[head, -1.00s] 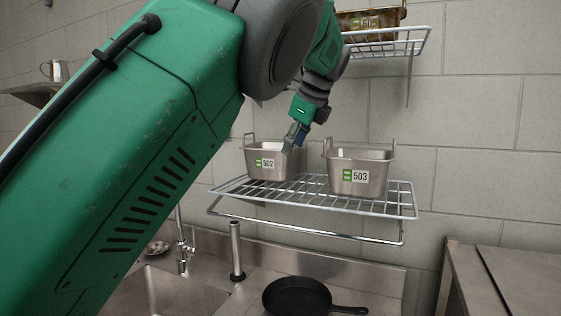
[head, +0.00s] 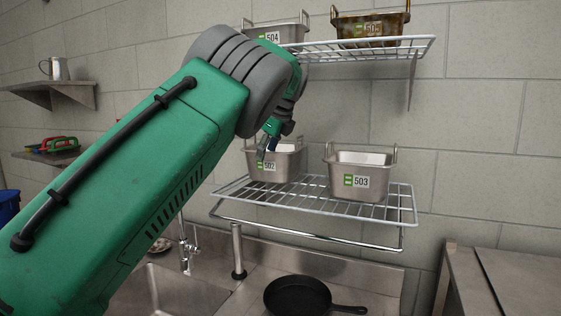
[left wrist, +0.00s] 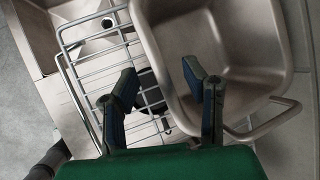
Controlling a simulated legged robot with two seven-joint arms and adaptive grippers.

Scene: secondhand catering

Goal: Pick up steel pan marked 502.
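The steel pan marked 502 (head: 286,170) stands on the left part of the lower wire shelf (head: 300,206) in the head view. It is a deep, straight-sided pan with raised end handles. My left gripper (head: 267,150) is at its front rim, partly covering the pan. In the left wrist view my left gripper (left wrist: 160,88) has its fingers apart with nothing held. One finger shows over the inside of a steel pan (left wrist: 225,40), the other outside its wall, above the wires. Whether they touch the pan I cannot tell. My right gripper is not in view.
Pan 503 (head: 362,178) stands right of 502 on the same shelf. An upper shelf (head: 400,48) holds pan 504 (head: 282,33) and a brown-stained pan (head: 371,28). Below are a sink (head: 175,292), a tap (head: 187,250), an upright pipe (head: 237,250) and a black skillet (head: 298,296).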

